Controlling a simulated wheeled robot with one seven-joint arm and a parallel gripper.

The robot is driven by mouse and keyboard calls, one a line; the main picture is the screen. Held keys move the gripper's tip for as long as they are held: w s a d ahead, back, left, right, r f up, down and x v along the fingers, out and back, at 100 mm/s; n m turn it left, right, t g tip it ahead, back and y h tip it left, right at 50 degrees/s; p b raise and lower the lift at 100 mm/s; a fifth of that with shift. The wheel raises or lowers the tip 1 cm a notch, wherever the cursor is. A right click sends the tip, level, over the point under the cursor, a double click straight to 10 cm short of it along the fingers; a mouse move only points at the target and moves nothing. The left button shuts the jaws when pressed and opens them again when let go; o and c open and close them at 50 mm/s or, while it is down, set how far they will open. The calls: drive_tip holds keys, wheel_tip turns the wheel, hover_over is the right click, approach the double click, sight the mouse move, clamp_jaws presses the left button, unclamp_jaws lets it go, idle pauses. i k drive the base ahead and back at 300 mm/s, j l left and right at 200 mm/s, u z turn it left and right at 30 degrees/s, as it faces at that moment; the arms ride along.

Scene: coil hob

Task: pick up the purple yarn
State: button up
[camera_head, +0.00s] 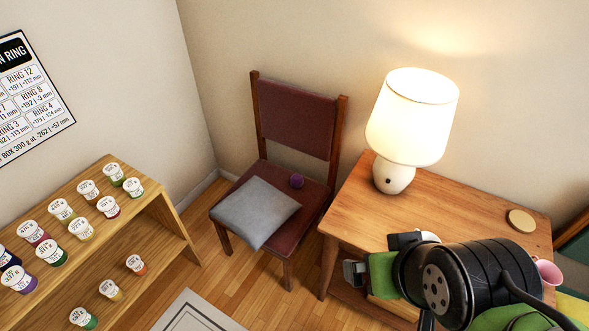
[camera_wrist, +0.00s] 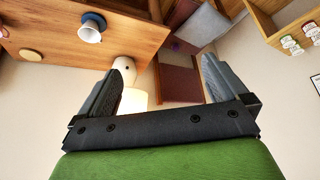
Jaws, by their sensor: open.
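The purple yarn (camera_head: 296,181) is a small dark purple ball on the seat of the dark red chair (camera_head: 297,118), in the head view. It lies right of a grey cushion (camera_head: 255,212). My gripper (camera_head: 355,273) is in front of the wooden table's left part, to the right of and nearer than the yarn. In the wrist view my gripper (camera_wrist: 165,72) is open, its two fingers wide apart with nothing held between them.
A lit lamp (camera_head: 412,115), a round coaster (camera_head: 521,220) and a pink mug (camera_head: 548,272) are on the wooden table (camera_head: 459,214). A shelf (camera_head: 165,238) with several labelled jars stands left. A rug (camera_head: 197,313) lies on the floor between them. A blue-and-white object (camera_wrist: 90,28) shows in the wrist view.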

sight(296, 180)
drive_tip(key=i+u, duration=0.2)
drive_tip(key=i+j+u, duration=0.75)
drive_tip(key=i+l, duration=0.1)
